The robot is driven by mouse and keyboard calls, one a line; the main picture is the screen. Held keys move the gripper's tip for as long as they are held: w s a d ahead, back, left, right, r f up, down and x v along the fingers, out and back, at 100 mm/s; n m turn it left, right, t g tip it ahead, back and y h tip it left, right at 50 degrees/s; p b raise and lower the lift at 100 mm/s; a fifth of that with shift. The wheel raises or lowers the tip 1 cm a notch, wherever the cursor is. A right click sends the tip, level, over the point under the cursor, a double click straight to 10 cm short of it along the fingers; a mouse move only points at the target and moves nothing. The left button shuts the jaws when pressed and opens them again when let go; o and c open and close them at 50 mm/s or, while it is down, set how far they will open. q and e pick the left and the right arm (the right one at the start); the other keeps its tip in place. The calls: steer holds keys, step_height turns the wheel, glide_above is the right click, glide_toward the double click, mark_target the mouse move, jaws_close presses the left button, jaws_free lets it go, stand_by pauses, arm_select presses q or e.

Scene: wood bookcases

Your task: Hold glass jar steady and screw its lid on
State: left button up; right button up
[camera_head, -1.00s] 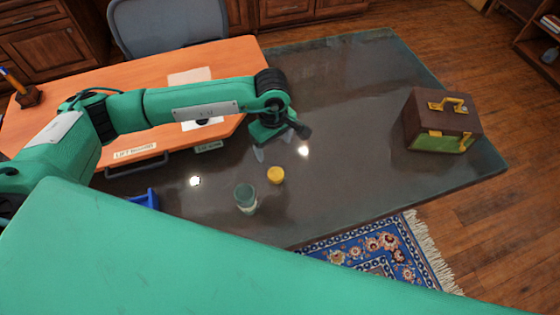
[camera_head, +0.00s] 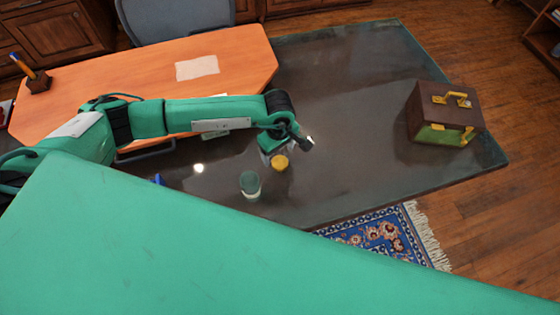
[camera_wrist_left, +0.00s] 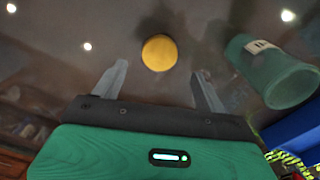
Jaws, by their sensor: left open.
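The yellow lid (camera_head: 280,162) lies flat on the dark glass table. In the left wrist view the lid (camera_wrist_left: 159,52) is just beyond my fingertips, roughly centred between them. The glass jar (camera_head: 250,184) stands on the table, nearer the head camera and a little left of the lid. In the left wrist view the greenish see-through jar (camera_wrist_left: 275,75) is at the right, apart from the fingers. My left gripper (camera_wrist_left: 160,75) is open and empty; in the head view it (camera_head: 274,158) is low, right by the lid. My right gripper is not in view.
A brown and green box with yellow clasps (camera_head: 442,116) stands at the table's right. An orange desk surface (camera_head: 130,75) lies behind my left arm. A blue object (camera_wrist_left: 295,130) shows beside the jar. The table's middle right is clear.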

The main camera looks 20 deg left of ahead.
mark_target(280, 162)
arm_select(q)
steer(key=shift+f+p, duration=0.2)
steer(key=shift+p, duration=0.1)
steer(key=f, duration=0.1)
steer(key=f+p, duration=0.2)
steer(key=shift+d+f, duration=0.15)
steer(key=shift+d, duration=0.1)
steer(key=shift+f, duration=0.75)
steer(key=c, duration=1.1)
